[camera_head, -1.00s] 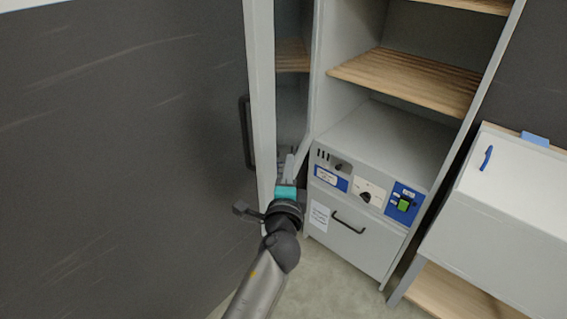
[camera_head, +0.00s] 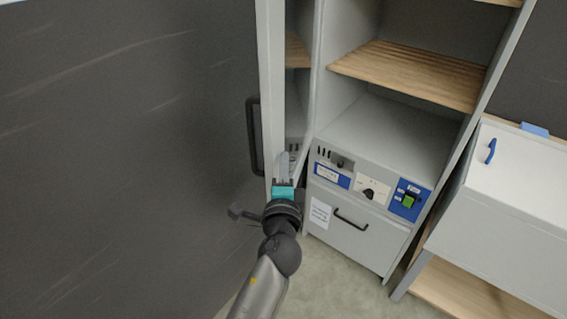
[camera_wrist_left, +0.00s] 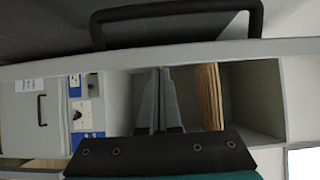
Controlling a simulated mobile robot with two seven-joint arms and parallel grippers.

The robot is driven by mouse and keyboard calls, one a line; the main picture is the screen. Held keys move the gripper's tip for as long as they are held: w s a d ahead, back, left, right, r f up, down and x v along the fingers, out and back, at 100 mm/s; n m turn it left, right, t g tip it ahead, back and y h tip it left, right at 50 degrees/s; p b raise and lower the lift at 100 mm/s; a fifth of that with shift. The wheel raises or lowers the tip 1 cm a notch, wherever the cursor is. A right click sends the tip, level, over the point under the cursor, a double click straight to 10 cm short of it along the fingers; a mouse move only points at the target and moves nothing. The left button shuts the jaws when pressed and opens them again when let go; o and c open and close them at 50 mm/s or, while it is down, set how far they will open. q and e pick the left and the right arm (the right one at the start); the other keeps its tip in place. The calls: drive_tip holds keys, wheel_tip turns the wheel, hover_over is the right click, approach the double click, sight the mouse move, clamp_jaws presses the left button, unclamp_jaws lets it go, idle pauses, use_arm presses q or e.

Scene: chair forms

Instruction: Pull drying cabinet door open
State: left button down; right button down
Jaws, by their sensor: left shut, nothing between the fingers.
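The drying cabinet door (camera_head: 130,150) stands open on the left as a large dark panel with a pale grey edge. Its black bar handle (camera_head: 254,135) is upright near that edge, and it also shows at the top of the left wrist view (camera_wrist_left: 180,14). My left gripper (camera_head: 284,160) is shut and empty, off the handle, by the door's edge on the cabinet side. In the left wrist view its fingers (camera_wrist_left: 159,88) lie together before the cabinet opening. I cannot tell whether it touches the door. My right gripper is not in view.
The cabinet's open interior has wooden slatted shelves (camera_head: 410,72). Below are a control panel (camera_head: 369,189) with a green switch and a drawer with a black handle (camera_head: 350,220). A white bin-like unit (camera_head: 510,210) stands at right. Floor (camera_head: 335,285) is clear in front.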

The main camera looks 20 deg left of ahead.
sight(253, 151)
use_arm(q)
drive_tip(key=a+h+p, duration=0.1)
drive_tip(key=a, duration=0.3)
drive_tip(key=a+m+h+p, duration=0.1)
drive_tip(key=a+p, duration=0.1)
drive_tip(key=a, duration=0.1)
drive_tip(key=shift+a+m, duration=0.3)
drive_tip(key=shift+a, duration=0.05)
drive_tip(key=a, duration=0.6)
drive_tip(key=shift+w+a, duration=0.3)
drive_tip(key=shift+w, duration=0.05)
drive_tip(key=shift+d, duration=0.1)
